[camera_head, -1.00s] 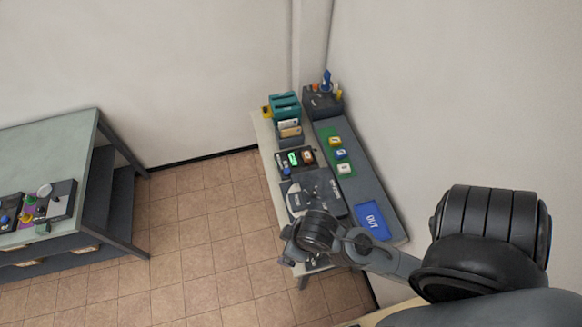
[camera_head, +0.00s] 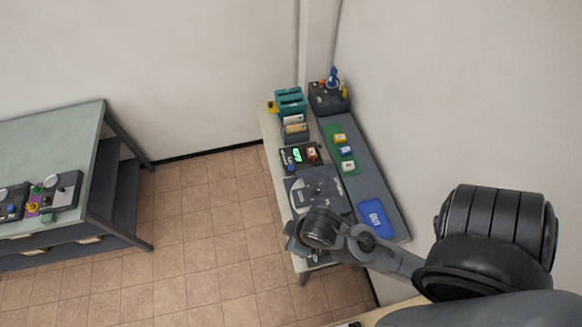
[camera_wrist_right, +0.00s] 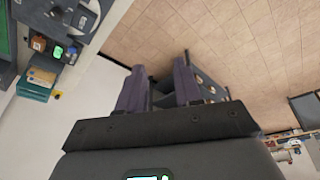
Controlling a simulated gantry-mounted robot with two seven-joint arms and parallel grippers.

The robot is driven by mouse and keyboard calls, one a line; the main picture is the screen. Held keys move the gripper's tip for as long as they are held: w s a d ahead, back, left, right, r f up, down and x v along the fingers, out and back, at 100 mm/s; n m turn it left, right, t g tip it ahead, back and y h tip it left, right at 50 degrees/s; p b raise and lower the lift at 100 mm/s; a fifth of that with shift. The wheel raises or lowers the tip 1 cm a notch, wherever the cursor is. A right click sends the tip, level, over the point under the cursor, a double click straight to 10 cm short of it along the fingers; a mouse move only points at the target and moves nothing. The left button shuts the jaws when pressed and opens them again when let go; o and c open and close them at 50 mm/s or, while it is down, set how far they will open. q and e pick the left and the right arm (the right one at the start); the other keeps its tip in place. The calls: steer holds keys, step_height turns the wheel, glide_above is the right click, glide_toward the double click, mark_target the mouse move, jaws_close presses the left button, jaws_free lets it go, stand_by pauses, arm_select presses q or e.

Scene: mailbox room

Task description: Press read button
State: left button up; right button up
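A small black device (camera_head: 286,163) with a lit green display (camera_head: 297,155) and an orange-brown button (camera_head: 312,154) sits on the narrow table by the far corner. In the right wrist view the display (camera_wrist_right: 58,51) and the orange-brown button (camera_wrist_right: 38,43) show at upper left. I cannot read a label marking the read button. My right gripper (camera_wrist_right: 158,68) is open and empty, its two fingers apart above the floor. In the head view my right wrist hangs over the table's near end, and its fingers are not clear. My left gripper is not in view.
Another table (camera_head: 60,130) with control boxes stands left. Tiled floor (camera_head: 200,230) between is clear.

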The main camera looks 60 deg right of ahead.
jaws_close()
stand_by(1.1)
